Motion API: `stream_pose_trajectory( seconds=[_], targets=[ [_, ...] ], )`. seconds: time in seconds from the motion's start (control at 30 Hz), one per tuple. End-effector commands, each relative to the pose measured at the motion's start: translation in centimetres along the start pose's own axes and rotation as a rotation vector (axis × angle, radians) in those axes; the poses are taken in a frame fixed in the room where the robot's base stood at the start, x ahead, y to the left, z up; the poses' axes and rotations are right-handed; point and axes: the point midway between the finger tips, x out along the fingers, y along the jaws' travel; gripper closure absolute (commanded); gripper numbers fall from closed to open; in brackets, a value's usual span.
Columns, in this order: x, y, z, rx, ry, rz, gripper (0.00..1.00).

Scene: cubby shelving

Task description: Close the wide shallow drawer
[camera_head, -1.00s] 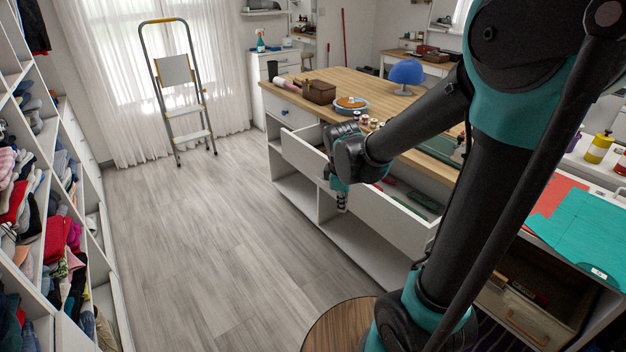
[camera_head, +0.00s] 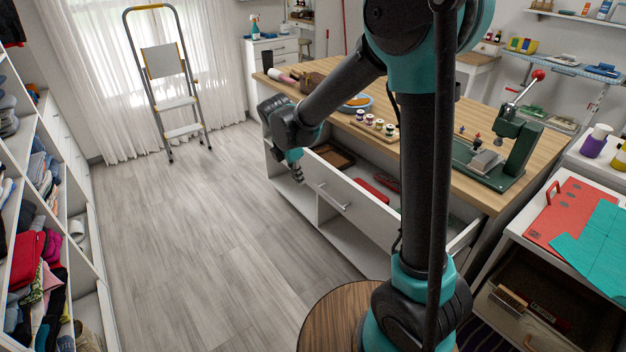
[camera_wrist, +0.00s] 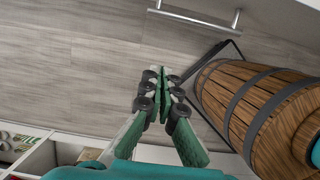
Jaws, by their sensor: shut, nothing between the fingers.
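The wide shallow drawer (camera_head: 360,213) is white with a bar handle (camera_head: 333,197), and in the head view it stands pulled out from the island. Red items and a brown tray show inside it. My gripper (camera_head: 297,177) points down just outside the far left end of the drawer front; I cannot tell whether it touches. In the wrist view my gripper (camera_wrist: 162,82) has its fingers together and empty. A bar handle (camera_wrist: 195,20), apparently the drawer's, shows at the top there, clear of the fingertips. My arm hides part of the drawer's right side.
The wood-topped island (camera_head: 460,115) carries thread spools and a green press (camera_head: 500,160). A wooden barrel (camera_head: 335,320) stands near my base and shows at the right in the wrist view (camera_wrist: 255,105). Clothes shelving (camera_head: 45,215) lines the left. The floor between is clear.

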Motion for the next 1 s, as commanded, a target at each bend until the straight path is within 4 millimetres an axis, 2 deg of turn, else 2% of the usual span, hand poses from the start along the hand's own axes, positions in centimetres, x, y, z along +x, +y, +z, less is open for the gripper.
stream_pose_trajectory(
  seconds=[0.13, 0.27, 0.7, 0.83, 1.0],
  targets=[
    [0.5, 0.1, -0.1, -0.009, -0.001, -0.001, 1.00],
    [2.0, 0.1, -0.1, -0.007, -0.001, -0.001, 1.00],
    [10.1, 0.1, -0.1, -0.006, 0.000, -0.001, 1.00],
    [9.7, 0.0, 1.9, -0.003, 0.000, -0.001, 1.00],
    [9.3, 0.1, 3.4, -0.005, 0.000, -0.001, 1.00]
  ],
)
